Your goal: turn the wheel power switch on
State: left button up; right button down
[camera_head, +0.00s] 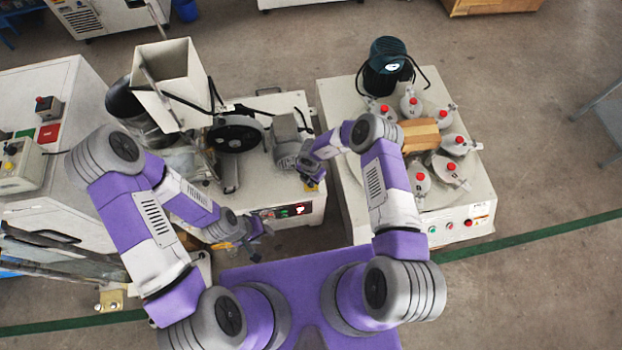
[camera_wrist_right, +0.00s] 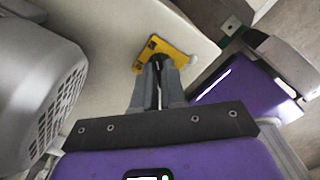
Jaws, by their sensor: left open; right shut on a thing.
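The wheel power switch appears as a yellow plate (camera_wrist_right: 183,62) with a dark knob (camera_wrist_right: 157,58) in the right wrist view, on a pale machine surface. My right gripper (camera_wrist_right: 158,72) has its fingertips closed on the dark knob, which they partly hide. In the head view my right gripper (camera_head: 313,176) is at the right front of the wheel machine, with a little yellow showing beside it. The black wheel (camera_head: 235,134) stands on top of that machine. My left gripper (camera_head: 262,230) is open near the machine's front edge, apart from the switch.
A grey motor (camera_head: 287,143) sits beside the wheel. A lit display panel (camera_head: 296,211) is on the machine's front. A white machine (camera_head: 462,232) with several red-topped fixtures stands to the right. A control cabinet (camera_head: 85,92) stands at left.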

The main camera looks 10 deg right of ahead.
jog(key=c, duration=1.2)
grip_release()
notch_tip(320, 180, up, 8)
jog(key=shift+f+p, duration=0.2)
jog(key=shift+p, duration=0.95)
jog(key=shift+s, duration=0.15)
